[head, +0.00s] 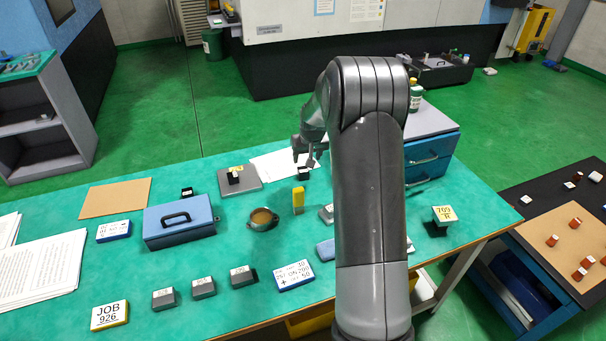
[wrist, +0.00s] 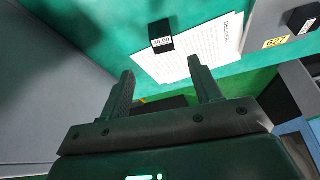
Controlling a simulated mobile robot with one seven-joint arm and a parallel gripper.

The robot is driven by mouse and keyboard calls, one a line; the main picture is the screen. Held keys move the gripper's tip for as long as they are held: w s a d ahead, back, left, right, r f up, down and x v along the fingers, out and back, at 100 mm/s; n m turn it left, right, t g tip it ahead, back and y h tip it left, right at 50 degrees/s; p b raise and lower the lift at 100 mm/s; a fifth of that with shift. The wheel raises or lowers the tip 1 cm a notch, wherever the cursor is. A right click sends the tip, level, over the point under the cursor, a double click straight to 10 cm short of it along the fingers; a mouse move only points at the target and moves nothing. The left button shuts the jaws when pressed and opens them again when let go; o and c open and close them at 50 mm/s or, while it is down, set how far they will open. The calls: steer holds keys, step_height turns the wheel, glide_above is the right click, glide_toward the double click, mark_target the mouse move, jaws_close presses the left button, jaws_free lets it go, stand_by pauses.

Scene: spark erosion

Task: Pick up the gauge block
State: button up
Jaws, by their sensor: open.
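A small black block with a white label reading about 50.00 (wrist: 161,38) lies by the edge of a printed white sheet, just beyond my fingertips in the wrist view. It looks like a gauge block. In the head view a small dark block (head: 304,173) shows below my gripper (head: 306,158). My gripper (wrist: 161,72) is open, with nothing between its fingers. Another dark block (wrist: 302,18) sits on a grey plate with a yellow tag; it also shows in the head view (head: 233,177).
The green bench (head: 150,265) holds a blue box with a handle (head: 180,221), a round brown-filled dish (head: 262,219), a yellow block (head: 298,199) and several grey labelled blocks. A blue drawer cabinet (head: 430,155) stands close to the right of my gripper.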

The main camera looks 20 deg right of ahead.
mark_target(303, 169)
steer(key=x, duration=1)
steer(key=shift+w+a+f, duration=0.15)
steer(key=shift+a+f, duration=0.05)
steer(key=shift+f, duration=0.1)
steer(key=shift+c, duration=0.5)
steer(key=shift+r, duration=0.1)
jaws_close()
